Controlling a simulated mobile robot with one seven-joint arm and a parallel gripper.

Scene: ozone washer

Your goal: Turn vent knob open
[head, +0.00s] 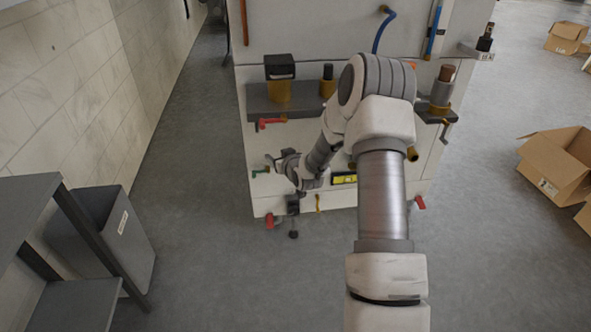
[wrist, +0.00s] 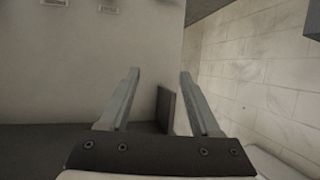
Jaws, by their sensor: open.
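The ozone washer (head: 300,42) is a pale cabinet with several coloured levers and valves. I cannot tell which of them is the vent knob. My gripper (head: 272,160) is at the cabinet's left edge. In the wrist view my gripper (wrist: 159,72) is open, with nothing held between the fingers. No knob shows in that view.
A grey bin (head: 130,240) and a dark table (head: 35,215) stand at the left. Cardboard boxes (head: 555,170) lie at the right. The grey floor (head: 205,150) left of the cabinet is clear. In the wrist view a dark panel (wrist: 165,108) stands beyond the fingers, near a tiled wall (wrist: 260,85).

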